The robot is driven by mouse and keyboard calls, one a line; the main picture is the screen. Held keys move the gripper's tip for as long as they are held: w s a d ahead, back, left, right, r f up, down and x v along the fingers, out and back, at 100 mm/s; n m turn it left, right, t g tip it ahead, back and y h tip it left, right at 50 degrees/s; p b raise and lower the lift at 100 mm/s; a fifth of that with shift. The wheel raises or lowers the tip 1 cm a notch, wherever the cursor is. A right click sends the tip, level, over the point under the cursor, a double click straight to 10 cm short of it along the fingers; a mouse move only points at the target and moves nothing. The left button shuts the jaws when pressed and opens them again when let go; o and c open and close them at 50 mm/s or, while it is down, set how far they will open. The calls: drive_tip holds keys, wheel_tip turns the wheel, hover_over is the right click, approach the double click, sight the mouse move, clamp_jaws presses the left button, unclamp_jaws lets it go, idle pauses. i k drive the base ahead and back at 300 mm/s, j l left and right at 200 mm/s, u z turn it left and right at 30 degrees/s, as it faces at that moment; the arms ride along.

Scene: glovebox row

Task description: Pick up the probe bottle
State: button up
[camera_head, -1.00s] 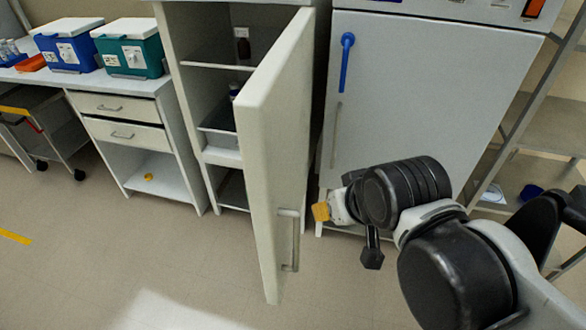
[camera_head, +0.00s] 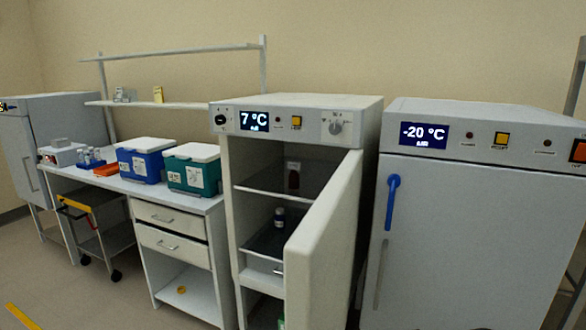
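Two bottles stand in the open cabinet that reads 7 °C. A dark brown bottle with a pale label (camera_head: 293,177) is on the upper shelf. A small dark bottle with a pale band (camera_head: 279,217) is on the shelf below. I cannot tell which one is the probe bottle. The cabinet door (camera_head: 322,245) is swung open toward me and hides the right part of the interior. A bit of something green (camera_head: 281,322) shows at the very bottom of the cabinet. My gripper is not in view.
A shut freezer reading -20 °C (camera_head: 475,215) with a blue handle (camera_head: 391,200) stands on the right. Left of the cabinet are a teal box (camera_head: 190,175) and a blue box (camera_head: 141,166) on a drawer bench (camera_head: 170,240). A cart (camera_head: 98,235) stands farther left. Floor shows at lower left.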

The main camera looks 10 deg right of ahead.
sight(294, 177)
drive_tip(key=j+u, duration=0.1)
drive_tip(key=u, duration=0.3)
drive_tip(key=i+j+u, duration=0.1)
drive_tip(key=j+u, duration=0.25)
drive_tip(key=i+j+u, duration=0.15)
drive_tip(key=u, duration=0.2)
drive_tip(key=i+j+u, duration=0.15)
drive_tip(key=u, duration=0.2)
drive_tip(key=i+j+u, duration=0.3)
drive_tip(key=i+l+z, duration=0.25)
drive_tip(key=z, duration=0.2)
drive_tip(key=i+l+z, duration=0.3)
drive_tip(key=z, duration=0.15)
drive_tip(key=i+z, duration=1.1)
drive_tip(key=z, duration=0.2)
